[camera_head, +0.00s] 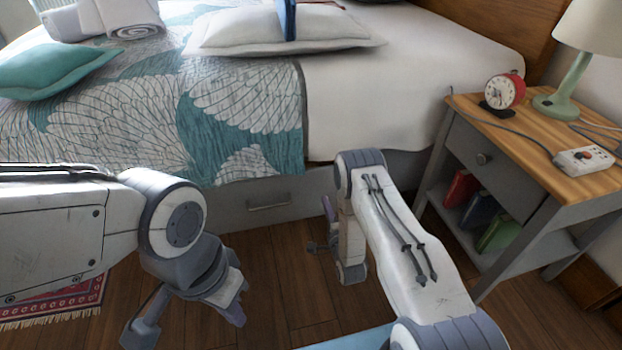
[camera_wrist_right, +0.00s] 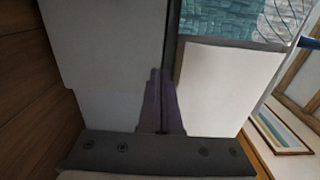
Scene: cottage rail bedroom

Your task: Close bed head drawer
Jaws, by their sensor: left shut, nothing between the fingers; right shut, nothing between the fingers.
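A grey drawer front with a bar handle (camera_head: 268,206) is set in the bed base below the quilt, partly hidden by my right arm. The bedside table has a grey drawer (camera_head: 510,176) with a round knob (camera_head: 483,158); it looks roughly flush, but I cannot tell whether it is fully shut. My left gripper (camera_head: 234,312) is shut and empty above the floor, in front of the bed. My right gripper (camera_head: 352,273) is shut and empty, low between bed and bedside table. In the right wrist view its closed fingers (camera_wrist_right: 160,100) lie before a grey panel (camera_wrist_right: 105,50).
The bedside table top (camera_head: 540,135) holds a red alarm clock (camera_head: 504,91), a lamp (camera_head: 566,95) and a power strip (camera_head: 583,159). Books (camera_head: 478,210) stand on its shelf. A red rug (camera_head: 60,303) lies at left. Wooden floor between my arms is clear.

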